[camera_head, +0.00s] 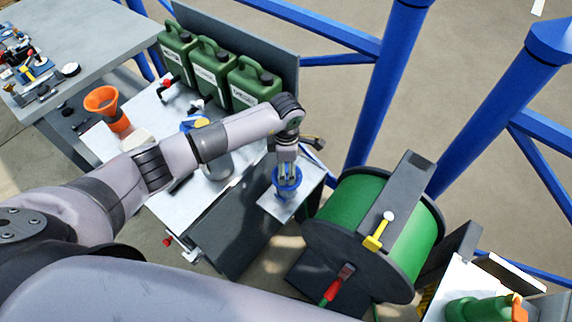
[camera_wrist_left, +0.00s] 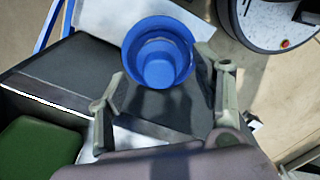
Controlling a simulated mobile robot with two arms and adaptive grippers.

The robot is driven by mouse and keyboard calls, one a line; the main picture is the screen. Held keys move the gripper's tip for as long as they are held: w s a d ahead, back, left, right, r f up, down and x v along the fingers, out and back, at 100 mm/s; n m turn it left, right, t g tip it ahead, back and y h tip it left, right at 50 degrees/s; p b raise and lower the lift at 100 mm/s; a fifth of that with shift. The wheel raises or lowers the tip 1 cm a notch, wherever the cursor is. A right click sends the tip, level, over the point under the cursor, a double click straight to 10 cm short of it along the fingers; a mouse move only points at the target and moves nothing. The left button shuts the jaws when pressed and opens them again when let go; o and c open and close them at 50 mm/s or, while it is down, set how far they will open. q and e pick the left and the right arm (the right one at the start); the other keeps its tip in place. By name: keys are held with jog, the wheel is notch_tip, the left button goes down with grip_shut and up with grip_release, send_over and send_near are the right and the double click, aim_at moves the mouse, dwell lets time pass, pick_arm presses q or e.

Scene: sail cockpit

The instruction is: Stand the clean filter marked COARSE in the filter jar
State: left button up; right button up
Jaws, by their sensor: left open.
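My left gripper (camera_head: 287,172) is above a small plate at the right end of the bench, right over a round blue vessel (camera_head: 288,188) that looks like the filter jar. In the left wrist view the blue vessel (camera_wrist_left: 158,62) shows a wide rim and a raised round blue centre. The open fingers of the left gripper (camera_wrist_left: 163,76) stand on either side of its near part; I cannot tell whether they touch it. No filter with a readable COARSE mark shows. My right gripper is out of view.
Green canisters (camera_head: 211,68) line the bench's back. An orange funnel (camera_head: 102,101), a grey cylinder (camera_head: 217,165) and a blue-and-yellow item (camera_head: 194,123) stand on the bench (camera_head: 160,120). A large green hose reel (camera_head: 375,225) is close on the right. Blue posts rise behind.

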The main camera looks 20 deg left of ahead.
pick_arm(q)
jog(key=shift+r, duration=0.1)
jog(key=shift+r+p, duration=0.25)
jog(key=shift+p, duration=0.1)
jog(key=shift+r+p, duration=0.5)
jog(key=shift+p, duration=0.05)
notch_tip(320, 180, up, 12)
jog(key=b, duration=0.3)
jog(key=shift+f, duration=0.25)
